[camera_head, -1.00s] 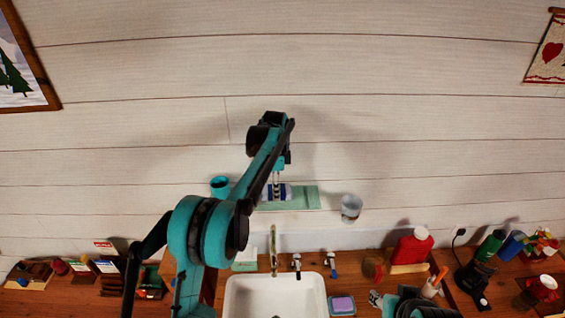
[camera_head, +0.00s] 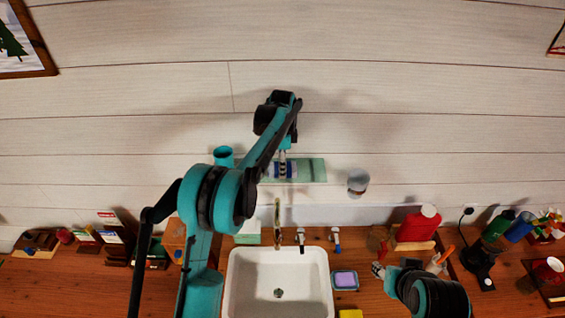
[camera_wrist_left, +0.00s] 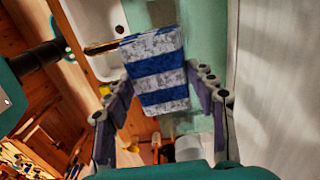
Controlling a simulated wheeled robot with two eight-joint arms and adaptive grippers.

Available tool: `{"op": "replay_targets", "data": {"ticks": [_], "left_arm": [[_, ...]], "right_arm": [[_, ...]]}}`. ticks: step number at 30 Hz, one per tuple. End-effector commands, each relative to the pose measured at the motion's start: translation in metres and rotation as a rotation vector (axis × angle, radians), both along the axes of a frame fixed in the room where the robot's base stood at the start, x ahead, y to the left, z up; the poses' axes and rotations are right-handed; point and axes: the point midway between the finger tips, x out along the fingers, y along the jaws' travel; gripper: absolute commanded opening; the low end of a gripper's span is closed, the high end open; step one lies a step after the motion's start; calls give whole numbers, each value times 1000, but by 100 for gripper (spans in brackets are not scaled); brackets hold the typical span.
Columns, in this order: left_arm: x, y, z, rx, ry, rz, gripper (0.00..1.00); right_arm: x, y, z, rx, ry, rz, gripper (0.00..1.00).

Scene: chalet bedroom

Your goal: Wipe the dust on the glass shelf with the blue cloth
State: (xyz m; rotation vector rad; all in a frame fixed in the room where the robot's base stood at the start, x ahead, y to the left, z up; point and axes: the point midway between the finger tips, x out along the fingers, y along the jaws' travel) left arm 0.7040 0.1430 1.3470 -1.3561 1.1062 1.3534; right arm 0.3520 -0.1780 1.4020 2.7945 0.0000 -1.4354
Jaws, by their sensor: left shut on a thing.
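The pale green glass shelf (camera_head: 312,171) is on the white plank wall above the sink, and it also shows in the left wrist view (camera_wrist_left: 207,40). My left gripper (camera_head: 282,163) is over the shelf's left-middle part, shut on the blue cloth (camera_wrist_left: 160,82). The cloth has blue and mottled whitish-grey bands. In the left wrist view it lies between the two fingers, against or just over the shelf; contact is unclear. The dust cannot be made out clearly. My right gripper (camera_head: 379,270) is low at the right, small and partly hidden by its arm.
A teal cup (camera_head: 223,157) stands at the shelf's left and a clear glass (camera_head: 358,182) at its right. Below are a white sink (camera_head: 278,270), a faucet (camera_head: 277,222) and a purple sponge in a dish (camera_head: 345,280). A red bottle (camera_head: 418,224) stands right.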

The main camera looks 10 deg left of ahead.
Motion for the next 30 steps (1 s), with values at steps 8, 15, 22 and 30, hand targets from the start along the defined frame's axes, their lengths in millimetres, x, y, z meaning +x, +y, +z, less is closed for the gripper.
{"op": "replay_targets", "data": {"ticks": [8, 15, 22, 30], "left_arm": [[0, 0, -1, 0, 0, 0, 33], [0, 0, -1, 0, 0, 0, 33], [0, 0, -4, 0, 0, 0, 33], [0, 0, -9, 0, 0, 0, 33]], "right_arm": [[0, 0, 0, 0, 0, 0, 40], [0, 0, 0, 0, 0, 0, 40], [0, 0, -2, 0, 0, 0, 40], [0, 0, -7, 0, 0, 0, 40]]}}
